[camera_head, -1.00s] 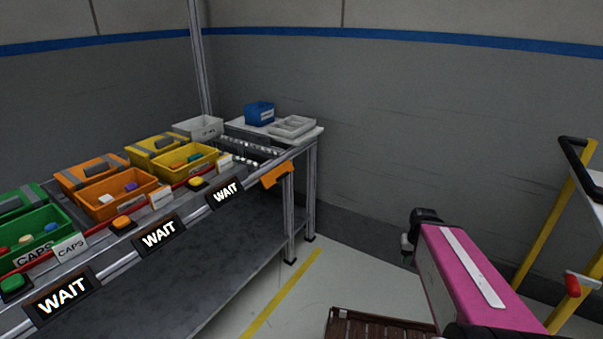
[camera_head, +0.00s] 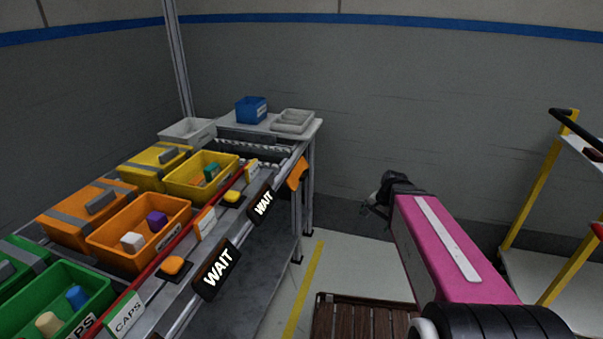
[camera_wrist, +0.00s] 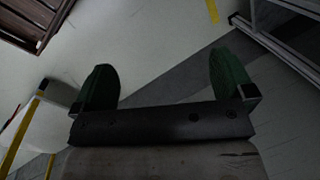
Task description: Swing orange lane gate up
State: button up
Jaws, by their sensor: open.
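The orange lane holds an open orange bin (camera_head: 140,232) with a white block and a purple block in it, and a lidded orange bin (camera_head: 88,206) behind. A red bar (camera_head: 187,227) runs along the front of the bins, with an orange button (camera_head: 173,266) below it. I cannot clearly tell which part is the orange lane gate. A bent orange piece (camera_head: 298,174) hangs at the bench's far front corner. My gripper (camera_head: 374,204) is off to the right of the bench, over the floor. In the wrist view its two green fingers (camera_wrist: 164,72) are apart, with nothing between them.
Yellow bins (camera_head: 200,174) and green bins (camera_head: 62,301) flank the orange lane. WAIT signs (camera_head: 216,268) line the bench front. A blue bin (camera_head: 251,110) stands on the far table. A brown slatted pallet (camera_head: 362,317) and a yellow-framed cart (camera_head: 537,190) stand right. Floor between is clear.

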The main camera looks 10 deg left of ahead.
jog(key=w+a+r+m+y, duration=0.3)
jog(key=w+a+r+m, duration=0.45)
jog(key=a, duration=0.25)
jog(key=m+y, duration=0.4)
jog(key=m, duration=0.2)
send_near(306, 173)
jog(key=x, duration=0.9)
jog(key=shift+a+f, duration=0.1)
jog(key=shift+a, duration=0.15)
jog(key=c, duration=1.3)
jog(key=shift+d+h, duration=0.1)
jog(key=shift+h, duration=0.2)
